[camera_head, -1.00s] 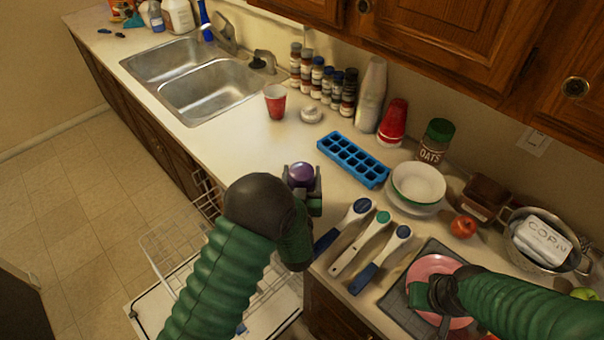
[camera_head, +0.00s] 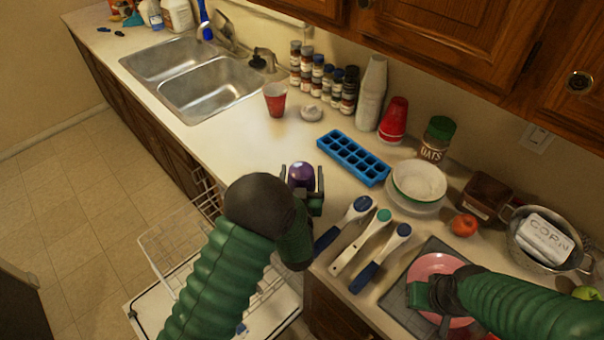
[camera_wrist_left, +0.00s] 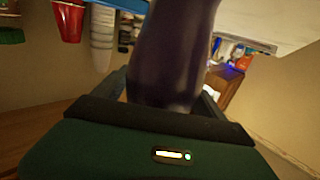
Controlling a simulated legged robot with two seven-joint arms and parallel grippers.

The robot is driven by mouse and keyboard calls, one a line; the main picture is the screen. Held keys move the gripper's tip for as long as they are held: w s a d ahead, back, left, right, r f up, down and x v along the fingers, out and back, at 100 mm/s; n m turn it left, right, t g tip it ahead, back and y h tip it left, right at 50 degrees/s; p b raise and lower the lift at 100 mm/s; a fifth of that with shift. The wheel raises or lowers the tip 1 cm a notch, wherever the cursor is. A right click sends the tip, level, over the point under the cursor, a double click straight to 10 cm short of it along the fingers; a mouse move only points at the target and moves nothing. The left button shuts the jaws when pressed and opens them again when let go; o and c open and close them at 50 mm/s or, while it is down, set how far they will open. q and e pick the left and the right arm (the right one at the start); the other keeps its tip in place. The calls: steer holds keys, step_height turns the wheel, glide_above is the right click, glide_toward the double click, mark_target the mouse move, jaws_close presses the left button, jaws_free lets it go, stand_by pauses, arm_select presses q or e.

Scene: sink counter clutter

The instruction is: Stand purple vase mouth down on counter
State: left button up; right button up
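The purple vase (camera_head: 301,174) is between the fingers of my left gripper (camera_head: 304,184), near the counter's front edge. In the head view only its rounded, shiny purple upper end shows; the gripper and arm hide the rest. In the left wrist view the vase (camera_wrist_left: 172,50) is a long dark purple body running up out of the frame from between the fingers. The gripper is shut on it. I cannot tell which end is the mouth. My right gripper (camera_head: 432,296) is over the pink plate (camera_head: 436,266); its fingers are too unclear to judge.
Bare counter (camera_head: 245,140) lies between the sink (camera_head: 210,88) and the blue ice tray (camera_head: 353,158). A red cup (camera_head: 275,100) and small white item (camera_head: 311,113) stand behind. An open dishwasher rack (camera_head: 185,240) is below.

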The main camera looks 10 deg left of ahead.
arm_select(q)
steer(key=shift+o, duration=1)
step_height(320, 180, up, 3)
steer(key=shift+f+b, duration=0.1)
steer(key=shift+b, duration=0.3)
arm_select(e)
steer(key=shift+f, duration=0.4)
steer(key=shift+s+b+x, duration=0.25)
steer(key=shift+b+x, duration=0.9)
steer(key=shift+b, duration=0.1)
steer(key=p+v, duration=0.2)
steer(key=shift+w+r+p, duration=0.1)
steer(key=shift+r+p, duration=0.2)
steer(key=shift+p, duration=0.1)
steer(key=shift+r, duration=0.3)
arm_select(q)
steer(key=s+d+r, duration=0.2)
steer(key=s+d, duration=0.1)
steer(key=s, duration=1.2)
steer(key=shift+s, duration=0.35)
arm_select(e)
steer(key=shift+f, duration=0.1)
arm_select(q)
steer(key=shift+d, duration=0.1)
